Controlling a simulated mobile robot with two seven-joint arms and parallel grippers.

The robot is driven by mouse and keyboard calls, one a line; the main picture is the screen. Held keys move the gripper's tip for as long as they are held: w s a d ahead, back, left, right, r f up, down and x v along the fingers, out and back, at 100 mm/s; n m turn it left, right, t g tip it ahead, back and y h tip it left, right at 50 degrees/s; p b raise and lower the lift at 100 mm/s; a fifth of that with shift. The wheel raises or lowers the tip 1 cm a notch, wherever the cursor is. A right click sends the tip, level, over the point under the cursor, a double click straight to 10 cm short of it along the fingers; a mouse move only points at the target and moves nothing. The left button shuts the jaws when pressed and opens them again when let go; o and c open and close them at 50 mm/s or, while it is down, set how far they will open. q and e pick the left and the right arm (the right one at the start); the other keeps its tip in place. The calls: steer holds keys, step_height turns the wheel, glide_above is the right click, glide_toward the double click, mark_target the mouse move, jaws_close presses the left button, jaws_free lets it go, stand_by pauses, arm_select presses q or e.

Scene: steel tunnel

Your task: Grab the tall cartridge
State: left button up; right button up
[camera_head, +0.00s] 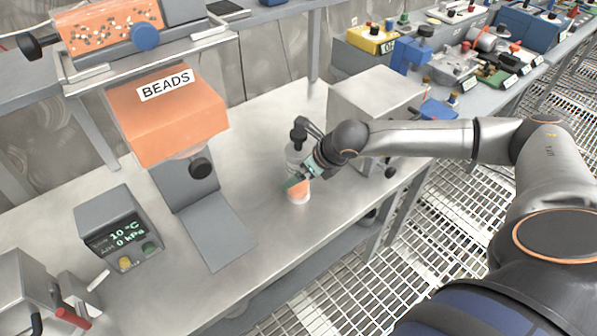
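A tall cartridge (298,195) stands upright on the steel bench, with a pale, see-through upper part, an orange band and a white base. A black knob (298,135) shows at its top. My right gripper (300,181) comes in from the right with its teal fingers at the cartridge's middle. One finger crosses the front of the cartridge. The other finger is largely hidden, so I cannot tell whether they press on it. My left gripper is not in view.
An orange BEADS hopper (168,118) with a grey chute stands left of the cartridge. A grey display box (118,228) reads 10 °C and 0 kPa. A steel box (375,100) stands behind my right wrist. Bare bench (250,165) lies between chute and cartridge.

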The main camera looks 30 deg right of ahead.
steer(key=shift+r, duration=0.1)
jaws_close()
stand_by(0.6)
